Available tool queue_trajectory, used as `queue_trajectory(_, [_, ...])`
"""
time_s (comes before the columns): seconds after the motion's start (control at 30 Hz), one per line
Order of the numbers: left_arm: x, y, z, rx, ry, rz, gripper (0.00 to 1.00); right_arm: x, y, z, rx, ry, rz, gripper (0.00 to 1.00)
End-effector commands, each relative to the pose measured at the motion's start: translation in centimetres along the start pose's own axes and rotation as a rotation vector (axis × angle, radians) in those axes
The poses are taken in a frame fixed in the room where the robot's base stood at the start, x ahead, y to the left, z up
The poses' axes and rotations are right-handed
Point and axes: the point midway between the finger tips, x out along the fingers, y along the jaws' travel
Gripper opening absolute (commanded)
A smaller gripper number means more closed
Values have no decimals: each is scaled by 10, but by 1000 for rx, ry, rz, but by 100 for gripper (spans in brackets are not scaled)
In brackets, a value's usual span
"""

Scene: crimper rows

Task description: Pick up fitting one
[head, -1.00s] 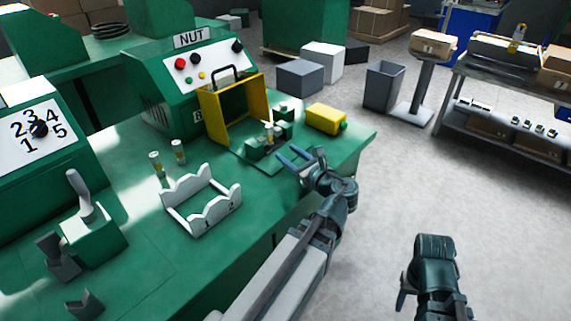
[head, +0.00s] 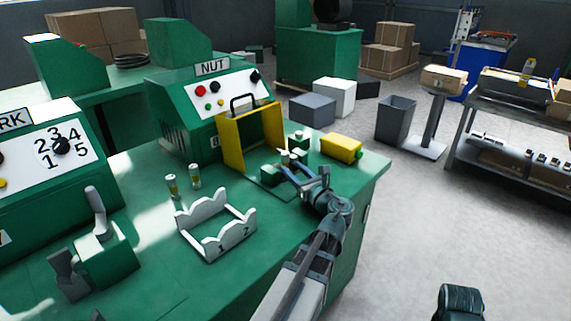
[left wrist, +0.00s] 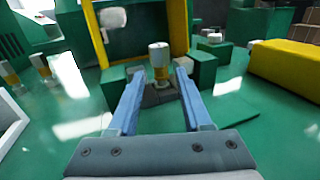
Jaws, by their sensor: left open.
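A small fitting with a pale cap and a brass-coloured band (left wrist: 159,58) stands upright in a dark holder between green blocks, in front of the yellow frame. My left gripper (head: 288,170) is open, with its blue fingers reaching toward this fitting. In the left wrist view the two fingertips (left wrist: 160,80) lie on either side of it, with gaps visible. Two similar fittings (head: 171,186) (head: 194,176) stand on the green bench to the left. I cannot tell which is fitting one. Only a dark part of my right arm shows at the bottom edge; its fingers are out of view.
The yellow frame (head: 228,145) stands close behind the held fitting, before the NUT machine (head: 190,115). A yellow box (head: 341,146) lies to the right. Levers (head: 97,213) stand at the left.

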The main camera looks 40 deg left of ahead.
Motion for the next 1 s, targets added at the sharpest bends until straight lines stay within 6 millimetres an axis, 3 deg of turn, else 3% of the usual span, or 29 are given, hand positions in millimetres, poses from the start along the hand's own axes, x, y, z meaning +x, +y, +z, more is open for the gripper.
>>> queue_trajectory(0.37, [12,-1,-1,0,0,0,49,1,0,0,0,0,0,50])
queue_trajectory(0.7, [56,-1,-2,-1,1,0,49,2,0,0,0,0,0,50])
queue_trajectory(0.93, [57,0,-2,-1,1,-2,49,2,0,0,0,0,0,50])
queue_trajectory(1.0, [56,0,-2,-1,1,-2,37,2,0,0,0,0,0,50])
